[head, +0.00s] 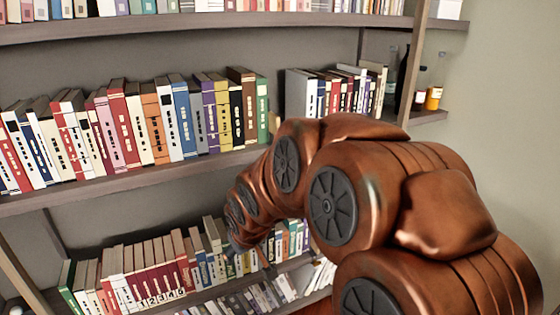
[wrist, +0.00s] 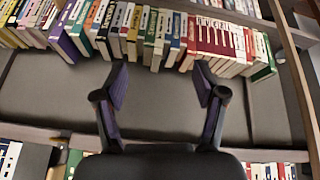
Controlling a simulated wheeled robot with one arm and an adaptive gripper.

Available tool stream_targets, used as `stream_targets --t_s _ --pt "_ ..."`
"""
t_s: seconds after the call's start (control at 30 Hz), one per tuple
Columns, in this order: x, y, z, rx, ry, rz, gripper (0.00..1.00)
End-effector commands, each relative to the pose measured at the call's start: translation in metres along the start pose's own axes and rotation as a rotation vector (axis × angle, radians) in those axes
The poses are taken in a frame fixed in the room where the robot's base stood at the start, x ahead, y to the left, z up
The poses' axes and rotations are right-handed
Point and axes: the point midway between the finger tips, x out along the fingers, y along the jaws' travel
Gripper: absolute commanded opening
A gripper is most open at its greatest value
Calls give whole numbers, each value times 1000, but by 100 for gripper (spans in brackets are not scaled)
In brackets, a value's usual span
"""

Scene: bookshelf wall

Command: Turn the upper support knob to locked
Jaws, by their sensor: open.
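I cannot make out the upper support knob in either view. My gripper (wrist: 162,82) shows in the wrist view with its two dark fingers spread apart and nothing between them. The grey back panel of a shelf bay shows behind the fingers, and a row of books lies beyond their tips. In the head view my copper arm reaches from the lower right toward the shelves, and its far end hangs in front of the lower rows of books. The gripper itself is mostly hidden there.
A long row of books (head: 130,130) fills the middle shelf. Red numbered volumes (head: 150,285) stand lower down and also show in the wrist view (wrist: 215,38). An orange bottle (head: 433,98) stands on the right side shelf. Bare wall (head: 510,100) lies right of the shelves.

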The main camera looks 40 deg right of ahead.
Motion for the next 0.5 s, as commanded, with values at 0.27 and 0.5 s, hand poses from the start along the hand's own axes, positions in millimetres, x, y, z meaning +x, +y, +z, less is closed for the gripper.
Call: stream_targets --t_s 0.27,0.5 --pt "36 70 -68 57 293 31 71" --pt "45 133 -111 103 563 51 71"
